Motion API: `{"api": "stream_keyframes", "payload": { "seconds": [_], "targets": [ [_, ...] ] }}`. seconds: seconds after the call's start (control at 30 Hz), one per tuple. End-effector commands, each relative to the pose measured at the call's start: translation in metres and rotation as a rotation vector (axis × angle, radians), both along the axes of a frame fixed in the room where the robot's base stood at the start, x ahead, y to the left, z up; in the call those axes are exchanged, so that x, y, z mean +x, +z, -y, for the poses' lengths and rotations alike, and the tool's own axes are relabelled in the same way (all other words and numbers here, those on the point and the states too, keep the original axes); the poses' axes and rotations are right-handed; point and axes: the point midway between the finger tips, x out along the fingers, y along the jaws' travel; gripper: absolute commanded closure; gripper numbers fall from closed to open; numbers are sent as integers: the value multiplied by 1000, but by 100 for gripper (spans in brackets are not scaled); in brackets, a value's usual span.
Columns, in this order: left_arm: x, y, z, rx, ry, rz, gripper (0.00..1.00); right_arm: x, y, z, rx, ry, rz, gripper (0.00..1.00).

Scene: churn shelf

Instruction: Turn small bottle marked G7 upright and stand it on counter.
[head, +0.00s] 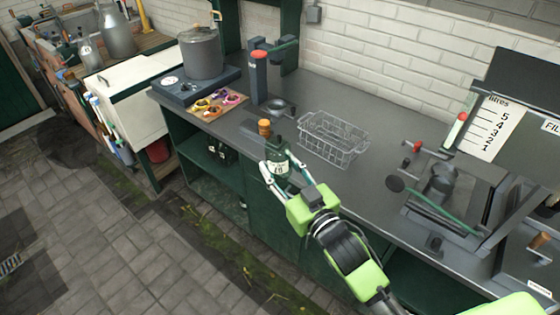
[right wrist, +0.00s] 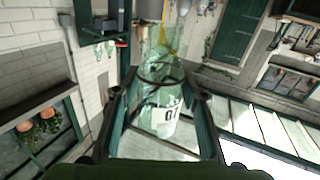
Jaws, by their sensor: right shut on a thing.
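The label's marking is too small to read there. In the right wrist view the bottle (right wrist: 163,62) looks translucent green, its white label (right wrist: 160,118) only partly readable. My right gripper is shut on the bottle. The grey counter (head: 385,178) runs behind it. My left gripper is not in view.
A wire basket (head: 335,140) stands on the counter just right of the bottle. A red-topped post device (head: 259,80) and a board with coloured pieces (head: 226,101) are behind and left. A metal apparatus (head: 440,185) stands right.

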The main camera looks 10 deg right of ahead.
Motion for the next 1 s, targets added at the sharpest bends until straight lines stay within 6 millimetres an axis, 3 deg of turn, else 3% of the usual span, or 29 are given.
{"api": "stream_keyframes", "payload": {
  "seconds": [0.2, 0.37, 0.53, 1.0],
  "targets": [
    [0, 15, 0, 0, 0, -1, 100, 0, 3, 0, -373, 1, 105, 83],
    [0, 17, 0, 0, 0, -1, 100, 0, 2, 0, -535, 0, 150, 83],
    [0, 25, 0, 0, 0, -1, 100, 0, 2, 0, -847, 1, 237, 83],
    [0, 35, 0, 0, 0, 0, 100, 0, 1, 0, -1485, 0, 415, 83]
  ]
}}
